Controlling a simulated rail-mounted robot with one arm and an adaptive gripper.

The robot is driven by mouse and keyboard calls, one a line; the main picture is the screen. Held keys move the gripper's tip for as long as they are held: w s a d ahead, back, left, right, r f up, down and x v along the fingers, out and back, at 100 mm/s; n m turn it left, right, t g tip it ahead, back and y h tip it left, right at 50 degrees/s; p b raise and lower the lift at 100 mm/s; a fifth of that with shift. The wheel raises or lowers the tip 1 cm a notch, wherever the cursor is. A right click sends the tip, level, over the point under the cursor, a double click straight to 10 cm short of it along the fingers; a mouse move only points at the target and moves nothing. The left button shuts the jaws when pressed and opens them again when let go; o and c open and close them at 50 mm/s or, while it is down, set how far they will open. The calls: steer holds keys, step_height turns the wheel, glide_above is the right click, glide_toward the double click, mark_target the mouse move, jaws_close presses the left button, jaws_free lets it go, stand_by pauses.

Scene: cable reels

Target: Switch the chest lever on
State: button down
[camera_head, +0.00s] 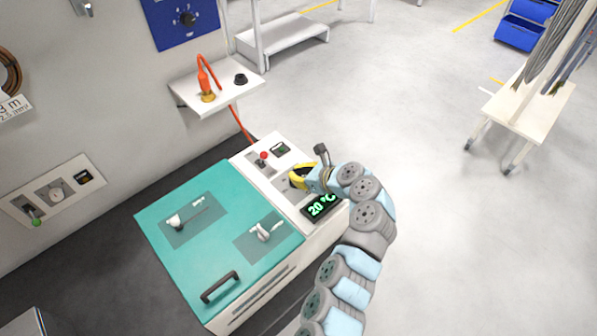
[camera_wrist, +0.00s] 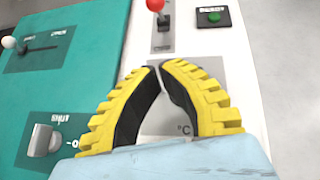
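The chest has a teal lid (camera_head: 190,225) and a white control panel on its right side. A red-knobbed lever (camera_head: 263,157) stands on this panel; it also shows at the top of the wrist view (camera_wrist: 156,8), in a grey slotted plate. A white-knobbed lever (camera_head: 175,221) is on the teal lid and shows at the left of the wrist view (camera_wrist: 9,42). My gripper (camera_head: 292,177) is over the white panel, nearer the temperature display than the red lever.
A green button (camera_wrist: 214,18) is right of the red lever. A grey knob (camera_wrist: 43,140) and a black handle (camera_head: 221,287) are on the lid. The display (camera_head: 321,205) reads 20 °C. A wall shelf (camera_head: 217,87) with an orange device stands behind.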

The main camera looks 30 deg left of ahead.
mark_target(262, 158)
steer(key=x, duration=0.6)
steer(key=shift+w+a+f, duration=0.1)
steer(key=shift+a, duration=0.1)
steer(key=shift+w+a+r, duration=0.1)
steer(key=shift+a+r, duration=0.1)
steer(key=shift+a, duration=0.75)
steer(key=shift+a+r, duration=0.2)
steer(key=shift+a, duration=0.8)
steer(key=shift+r+p, duration=0.25)
steer(key=shift+p, duration=0.4)
